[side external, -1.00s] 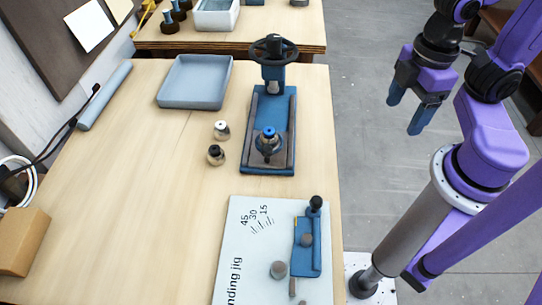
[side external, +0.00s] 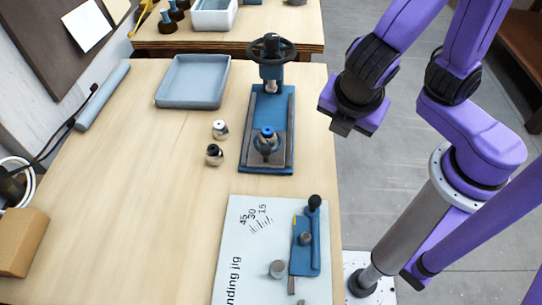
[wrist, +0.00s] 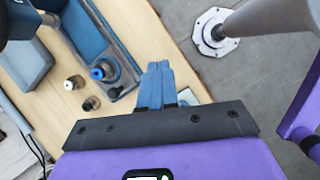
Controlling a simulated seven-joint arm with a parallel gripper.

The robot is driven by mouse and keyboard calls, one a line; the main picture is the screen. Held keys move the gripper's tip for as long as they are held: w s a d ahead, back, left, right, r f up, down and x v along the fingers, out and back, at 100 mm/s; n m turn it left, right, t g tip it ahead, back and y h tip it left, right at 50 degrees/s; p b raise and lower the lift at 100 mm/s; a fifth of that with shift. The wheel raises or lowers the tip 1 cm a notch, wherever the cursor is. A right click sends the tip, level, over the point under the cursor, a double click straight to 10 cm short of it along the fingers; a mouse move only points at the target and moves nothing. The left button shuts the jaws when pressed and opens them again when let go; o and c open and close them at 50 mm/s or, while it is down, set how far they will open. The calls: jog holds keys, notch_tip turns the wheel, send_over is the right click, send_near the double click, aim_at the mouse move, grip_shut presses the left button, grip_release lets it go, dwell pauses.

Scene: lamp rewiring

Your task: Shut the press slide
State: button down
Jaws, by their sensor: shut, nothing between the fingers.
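The press (side external: 268,100) has a blue base with side rails and a black handwheel over a column at its far end. Its slide (side external: 266,150), a grey plate carrying a blue-topped fitting, sits at the near end of the base, clear of the column. The slide also shows in the wrist view (wrist: 106,72), left of my fingers. My gripper (side external: 342,128) is above and right of the press, near the table's right edge, touching nothing. In the wrist view my gripper (wrist: 160,88) shows its blue fingers together and empty; in the side view the fingers are mostly hidden.
Two small fittings, one white-topped (side external: 220,130) and one black-topped (side external: 214,154), stand left of the slide. A grey tray (side external: 160,99) lies at the back left. A bending jig (side external: 240,225) lies in front of the press. The table's left-middle is clear.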

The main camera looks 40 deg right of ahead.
jog(key=s+a+f+n+t, duration=0.2)
jog(key=a+n+t, duration=0.55)
jog(key=a, duration=0.75)
jog(key=n+g, duration=0.2)
send_near(268, 156)
jog(key=shift+m+h, duration=0.25)
jog(key=shift+h, duration=0.05)
notch_tip(268, 156, down, 4)
jog(key=shift+w+a+f, duration=0.1)
jog(key=shift+w+a, duration=0.05)
jog(key=shift+w+d, duration=0.25)
jog(key=shift+w, duration=0.3)
jog(key=shift+w+d, duration=0.25)
jog(key=shift+w, duration=0.25)
jog(key=shift+w+d, duration=0.3)
jog(key=shift+w, duration=0.4)
jog(key=w+d, duration=1)
